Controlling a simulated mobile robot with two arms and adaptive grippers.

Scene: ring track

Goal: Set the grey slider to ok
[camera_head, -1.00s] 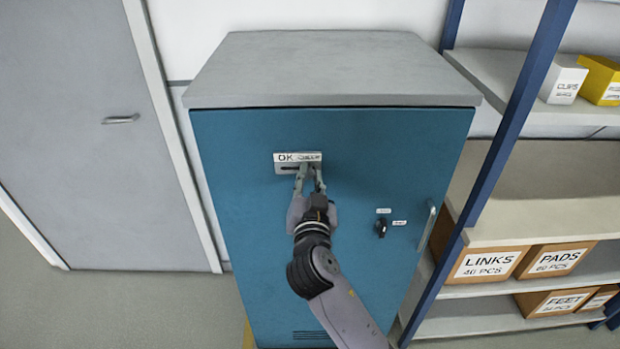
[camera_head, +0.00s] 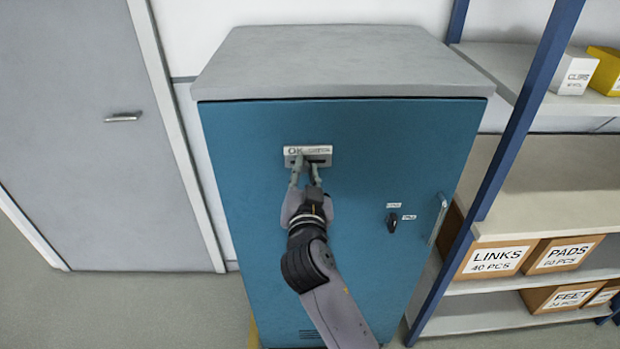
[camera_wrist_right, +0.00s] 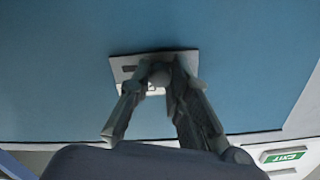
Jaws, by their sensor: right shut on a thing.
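A small light plate (camera_head: 319,150) with a slot is on the blue cabinet door. Its left end reads OK; the label at its right end is too blurred to read. My right gripper (camera_head: 305,170) is shut on the grey slider, which its fingers mostly hide. The fingers are at the left part of the slot, under OK, and dark slot shows to their right. In the right wrist view, the fingers (camera_wrist_right: 165,80) close in over the plate (camera_wrist_right: 122,66) and cover much of it. My left gripper is not in view.
The blue cabinet (camera_head: 250,220) has a black knob (camera_head: 392,222) and a bar handle (camera_head: 440,218) at right. A shelf rack (camera_head: 510,180) with labelled boxes stands close at right. A grey door (camera_head: 90,150) is at left.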

